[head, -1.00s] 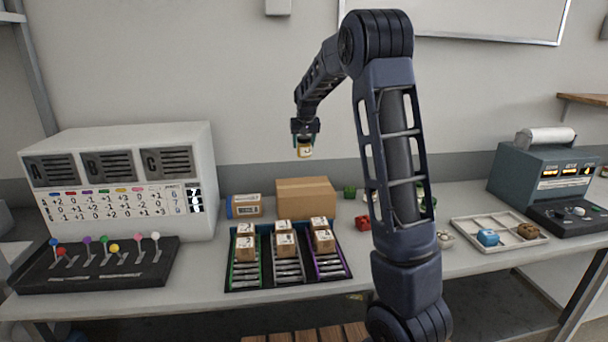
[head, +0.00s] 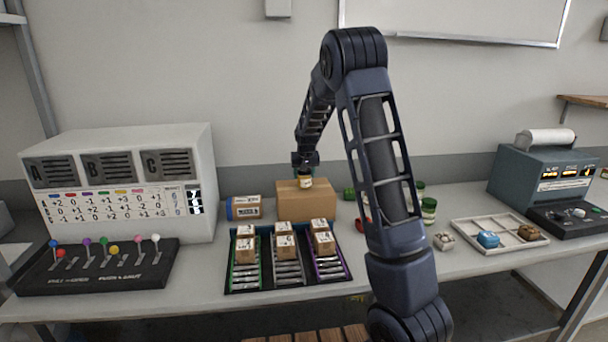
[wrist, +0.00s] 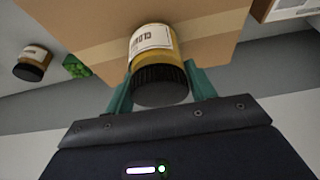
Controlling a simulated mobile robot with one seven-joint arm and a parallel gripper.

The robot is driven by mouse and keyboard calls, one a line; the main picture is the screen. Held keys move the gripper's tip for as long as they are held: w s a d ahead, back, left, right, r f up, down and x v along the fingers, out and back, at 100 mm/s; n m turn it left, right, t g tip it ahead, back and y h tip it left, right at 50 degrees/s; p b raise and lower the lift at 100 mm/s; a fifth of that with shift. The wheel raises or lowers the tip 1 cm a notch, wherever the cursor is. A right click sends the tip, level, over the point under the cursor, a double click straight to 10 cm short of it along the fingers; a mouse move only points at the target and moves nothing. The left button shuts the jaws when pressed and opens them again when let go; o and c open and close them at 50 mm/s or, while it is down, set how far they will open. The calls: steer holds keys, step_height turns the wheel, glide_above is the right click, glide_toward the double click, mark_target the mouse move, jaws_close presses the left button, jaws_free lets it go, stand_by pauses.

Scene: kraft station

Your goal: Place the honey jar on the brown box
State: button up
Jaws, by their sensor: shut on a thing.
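The honey jar (head: 306,182), amber with a pale label and dark lid, is held upright by my gripper (head: 305,166). In the wrist view the jar (wrist: 155,50) sits between the green fingers of my gripper (wrist: 160,88), which are shut on it. The brown box (head: 300,206) stands at the back of the bench. The jar is over or just in front of the box's upper part; I cannot tell whether it touches the box. In the wrist view the box's cardboard (wrist: 90,25) lies behind the jar.
A tray with coloured lanes (head: 287,284) and several small cartons stands in front of the box. A blue-and-brown package (head: 245,207) is left of it. A similar jar (wrist: 34,62) and a green item (wrist: 75,66) show in the wrist view. A parts tray (head: 500,244) stands at right.

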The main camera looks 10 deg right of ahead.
steer(key=shift+f, duration=0.1)
steer(key=o, duration=1.2)
steer(key=v, duration=1.2)
steer(key=s+d+r, duration=0.4)
steer(key=s+r, duration=0.1)
steer(key=s, duration=0.4)
steer(key=s+d, duration=0.2)
steer(key=s, duration=0.9)
steer(key=s+d, duration=0.2)
steer(key=s, duration=1)
steer(key=s+d+f, duration=0.1)
steer(key=s+d, duration=0.1)
steer(key=s, duration=1)
steer(key=shift+s, duration=0.15)
